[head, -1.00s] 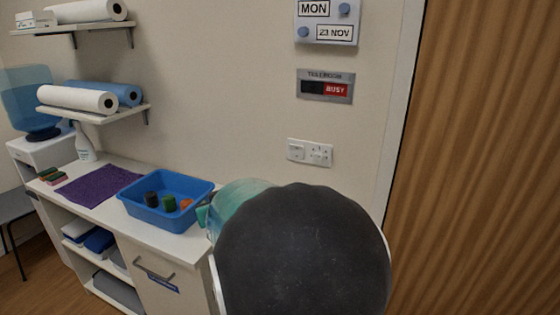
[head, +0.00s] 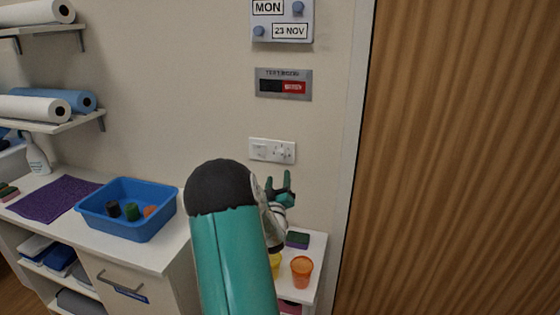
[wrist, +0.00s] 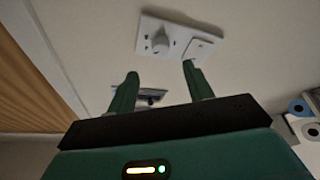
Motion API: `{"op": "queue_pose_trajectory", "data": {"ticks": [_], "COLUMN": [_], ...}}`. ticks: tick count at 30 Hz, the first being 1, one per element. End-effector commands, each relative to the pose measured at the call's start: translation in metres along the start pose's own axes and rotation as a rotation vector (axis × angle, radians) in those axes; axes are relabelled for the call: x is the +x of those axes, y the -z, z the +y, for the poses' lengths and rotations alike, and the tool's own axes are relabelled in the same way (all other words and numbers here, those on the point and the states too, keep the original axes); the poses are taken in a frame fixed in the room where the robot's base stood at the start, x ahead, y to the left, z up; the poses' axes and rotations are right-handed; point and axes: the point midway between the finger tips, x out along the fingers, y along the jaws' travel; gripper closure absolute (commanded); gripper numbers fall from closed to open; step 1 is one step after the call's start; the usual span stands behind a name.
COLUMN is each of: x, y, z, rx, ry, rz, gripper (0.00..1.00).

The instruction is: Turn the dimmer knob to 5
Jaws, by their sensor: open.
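The white wall plate (head: 252,158) is on the wall left of the door. It carries a switch at its left and the round white dimmer knob (head: 283,152) at its right. In the wrist view, which is turned over, the knob (wrist: 160,44) sticks out of the plate (wrist: 178,40) with dark marks around it. The setting is too small to read. My gripper (head: 278,180) is open and empty just below the plate in the head view. In the wrist view its green fingers (wrist: 160,71) are apart, short of the knob and not touching it.
An orange cup (head: 302,271) stands on a low shelf below my gripper. A blue tub (head: 140,228) sits on the counter at left. The wooden door (head: 460,160) is at right.

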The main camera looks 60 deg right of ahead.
Motion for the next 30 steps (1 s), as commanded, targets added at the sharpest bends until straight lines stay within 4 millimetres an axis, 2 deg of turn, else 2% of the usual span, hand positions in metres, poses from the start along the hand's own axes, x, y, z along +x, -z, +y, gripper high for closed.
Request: {"op": "queue_pose_trajectory", "data": {"ticks": [6,12,18,26,30], "x": [0.045,0.079,0.093,0.094,0.094], "y": [0.000,0.000,0.000,0.000,0.000], "z": [0.000,-0.001,-0.001,-0.001,-0.001], "rx": [0.000,0.001,0.001,0.001,0.001], "ry": [0.000,0.001,0.003,0.003,0.003], "rz": [0.002,0.000,-0.001,-0.001,-0.001], "gripper": [0.49,0.49,0.49,0.49,0.76]}}
